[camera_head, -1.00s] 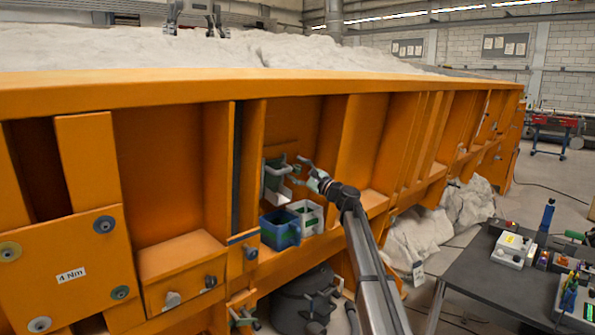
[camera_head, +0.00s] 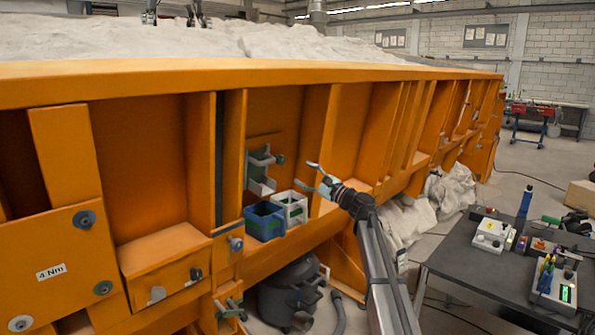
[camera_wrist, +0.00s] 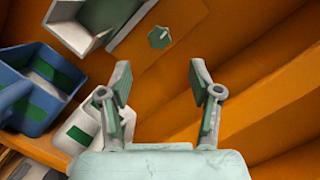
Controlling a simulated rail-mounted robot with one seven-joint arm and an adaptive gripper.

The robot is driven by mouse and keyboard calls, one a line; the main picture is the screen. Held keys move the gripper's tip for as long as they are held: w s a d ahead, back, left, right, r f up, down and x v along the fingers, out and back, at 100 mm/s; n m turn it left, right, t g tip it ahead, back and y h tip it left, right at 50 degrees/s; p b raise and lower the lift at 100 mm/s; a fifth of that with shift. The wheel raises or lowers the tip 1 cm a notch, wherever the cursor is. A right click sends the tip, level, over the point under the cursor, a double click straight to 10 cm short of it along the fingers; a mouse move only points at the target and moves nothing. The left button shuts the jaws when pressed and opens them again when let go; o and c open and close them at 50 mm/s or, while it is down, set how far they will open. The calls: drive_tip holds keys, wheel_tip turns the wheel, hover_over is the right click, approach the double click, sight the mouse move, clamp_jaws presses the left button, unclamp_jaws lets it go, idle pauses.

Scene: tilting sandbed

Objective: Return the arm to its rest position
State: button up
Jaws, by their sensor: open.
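My gripper (camera_head: 317,178) is at the end of my arm, in front of the orange sandbed side wall (camera_head: 345,130). It is open, with nothing between its fingers. In the wrist view, my gripper (camera_wrist: 162,95) shows two spread fingers with green inner pads, facing the orange wall. The arm reaches up from the lower right of the head view.
A blue bin (camera_head: 265,222) and a white bin (camera_head: 291,207) stand on a ledge left of my gripper. A grey-white holder with green (camera_head: 261,172) is above them. A dark vacuum (camera_head: 292,292) stands below. A black table (camera_head: 480,262) with devices is at the right.

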drive_tip(key=shift+s+d+f, duration=0.1)
drive_tip(key=shift+s+d, duration=0.05)
drive_tip(key=shift+d, duration=0.1)
